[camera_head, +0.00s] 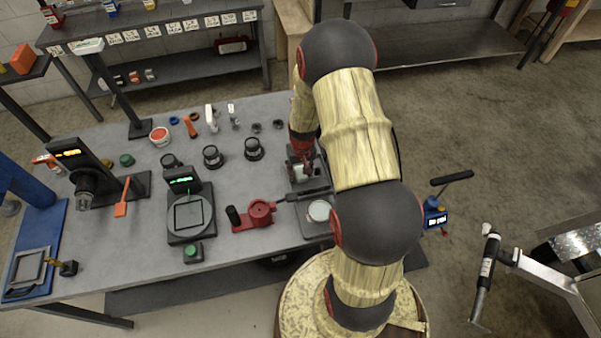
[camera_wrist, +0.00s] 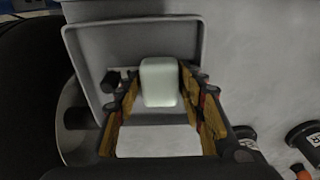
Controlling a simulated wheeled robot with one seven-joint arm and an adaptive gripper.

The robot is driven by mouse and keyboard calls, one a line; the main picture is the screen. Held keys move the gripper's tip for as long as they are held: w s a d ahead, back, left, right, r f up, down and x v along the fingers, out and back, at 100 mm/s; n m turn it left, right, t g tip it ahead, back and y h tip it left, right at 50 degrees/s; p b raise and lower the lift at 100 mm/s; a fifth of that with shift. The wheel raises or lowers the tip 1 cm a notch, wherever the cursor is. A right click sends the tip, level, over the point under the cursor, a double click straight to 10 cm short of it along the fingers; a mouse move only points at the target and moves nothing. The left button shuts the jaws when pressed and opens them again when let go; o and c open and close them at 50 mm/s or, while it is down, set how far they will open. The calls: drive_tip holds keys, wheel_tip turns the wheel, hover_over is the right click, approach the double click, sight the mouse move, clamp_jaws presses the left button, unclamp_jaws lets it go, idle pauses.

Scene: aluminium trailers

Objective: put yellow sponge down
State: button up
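A pale, greenish-white block with rounded edges (camera_wrist: 160,82) is between my fingertips in the wrist view. It looks more white than yellow, and no clearly yellow sponge shows. My gripper (camera_wrist: 160,75) has a fingertip close against each side of the block and appears shut on it. The block is over a shallow grey tray (camera_wrist: 82,50). Whether it touches the tray floor cannot be told. A flat white patch (camera_wrist: 158,141) shows below the block. In the head view my gripper (camera_head: 303,160) points down at the table's right end, partly hidden by my arm.
Dark cylinders (camera_head: 254,148) and small parts stand behind. The grey table (camera_head: 120,262) has free room at its front left.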

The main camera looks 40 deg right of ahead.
wheel_tip(320, 180, up, 12)
drive_tip(key=p, duration=0.2)
wheel_tip(320, 180, up, 8)
drive_tip(key=n, duration=0.1)
hover_over(301, 175)
drive_tip(key=a, duration=0.4)
drive_tip(key=s+a+r+n+t, duration=0.1)
drive_tip(key=a+r+t, duration=0.1)
drive_tip(key=a+r, duration=0.55)
drive_tip(key=s+a+r+n+t, duration=0.2)
drive_tip(key=s+a+r+n, duration=0.1)
drive_tip(key=s+a+r, duration=0.7)
drive_tip(key=s+r, duration=0.4)
drive_tip(key=s, duration=0.1)
drive_tip(key=shift+a+r+t, duration=0.2)
drive_tip(key=shift+r+t, duration=0.1)
drive_tip(key=shift+f+b, duration=0.1)
drive_tip(key=shift+b, duration=0.25)
